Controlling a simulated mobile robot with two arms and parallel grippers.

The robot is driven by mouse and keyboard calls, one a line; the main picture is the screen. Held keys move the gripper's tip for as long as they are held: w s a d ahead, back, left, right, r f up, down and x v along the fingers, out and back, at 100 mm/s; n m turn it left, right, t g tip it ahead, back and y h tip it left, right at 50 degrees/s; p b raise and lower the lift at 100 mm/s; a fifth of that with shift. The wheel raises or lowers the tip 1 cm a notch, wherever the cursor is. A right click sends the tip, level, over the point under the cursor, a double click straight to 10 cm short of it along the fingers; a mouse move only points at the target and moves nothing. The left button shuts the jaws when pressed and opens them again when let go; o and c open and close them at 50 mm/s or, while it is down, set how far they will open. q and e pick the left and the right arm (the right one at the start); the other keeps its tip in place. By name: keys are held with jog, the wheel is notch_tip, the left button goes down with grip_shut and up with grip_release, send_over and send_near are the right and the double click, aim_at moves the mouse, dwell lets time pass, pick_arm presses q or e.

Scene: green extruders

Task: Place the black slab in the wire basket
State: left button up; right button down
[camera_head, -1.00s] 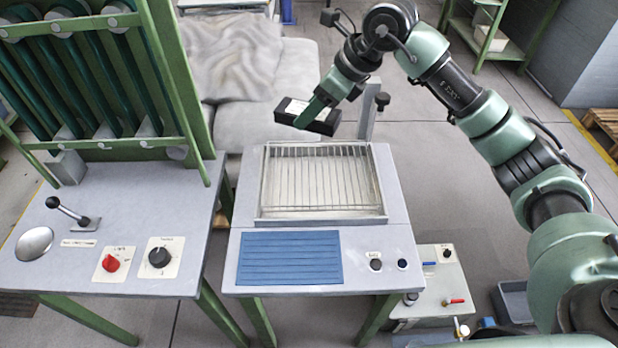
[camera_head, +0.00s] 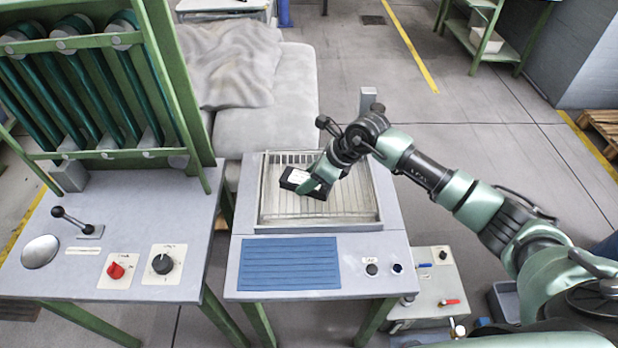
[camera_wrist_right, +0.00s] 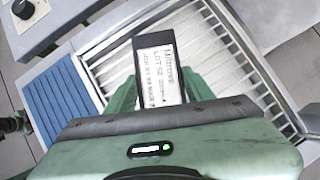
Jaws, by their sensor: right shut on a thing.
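The black slab (camera_head: 297,180), with a white printed label, is held in my right gripper (camera_head: 318,186). In the head view the slab is over the middle of the wire basket (camera_head: 268,222), a shallow rectangular tray with a wire grid. In the right wrist view the slab (camera_wrist_right: 147,62) juts out from between the green fingers, label facing the camera, with the basket's wires (camera_wrist_right: 209,52) behind it. I cannot tell whether the slab touches the wires. My left gripper is not in view.
The basket sits on a grey table with a blue ribbed mat (camera_head: 289,262) and two black knobs in front. A post (camera_head: 368,103) stands behind the basket. A control table with a lever (camera_head: 75,222) and a green rack is at left.

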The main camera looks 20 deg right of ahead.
jog(key=shift+f, duration=0.35)
jog(key=c, duration=0.6)
grip_release()
jog(key=shift+f, duration=0.1)
jog(key=shift+o, duration=0.2)
jog(key=b+v, duration=0.2)
jog(key=v, duration=1)
